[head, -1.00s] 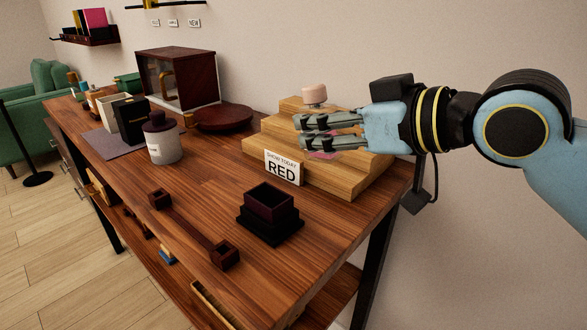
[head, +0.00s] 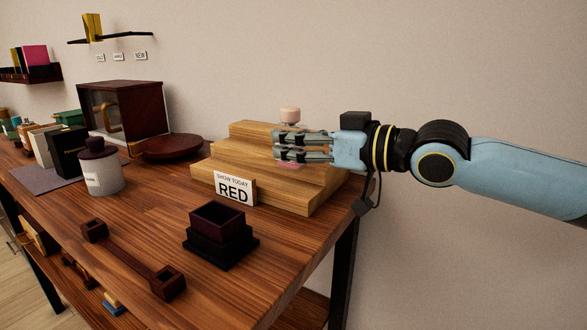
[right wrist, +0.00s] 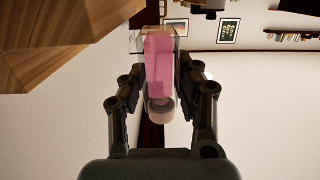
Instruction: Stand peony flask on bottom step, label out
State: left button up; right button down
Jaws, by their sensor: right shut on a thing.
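My right gripper (head: 288,147) is shut on a clear flask with pink contents (right wrist: 160,65) and a pale pink cap (head: 290,114). The flask is held upright in the head view, in front of or over the right part of the wooden stepped stand (head: 228,157). The fingers hide most of its body there, and I cannot tell whether its base touches a step. In the right wrist view the flask sits between both fingers. No label is readable on it. My left gripper is not in view.
A sign reading "SHOW TODAY RED" (head: 233,188) stands at the stand's front. A dark square holder (head: 218,232), a dark bar with two end sockets (head: 135,262), a white lidded jar (head: 103,174) and a round dark dish (head: 173,148) are on the table. Wood between them is bare.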

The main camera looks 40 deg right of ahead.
notch_tip(320, 180, down, 4)
jog(key=shift+r+b, duration=0.25)
jog(key=shift+b, duration=0.7)
jog(key=shift+r, duration=0.15)
jog(key=c, duration=1)
grip_release()
jog(key=shift+o, duration=0.2)
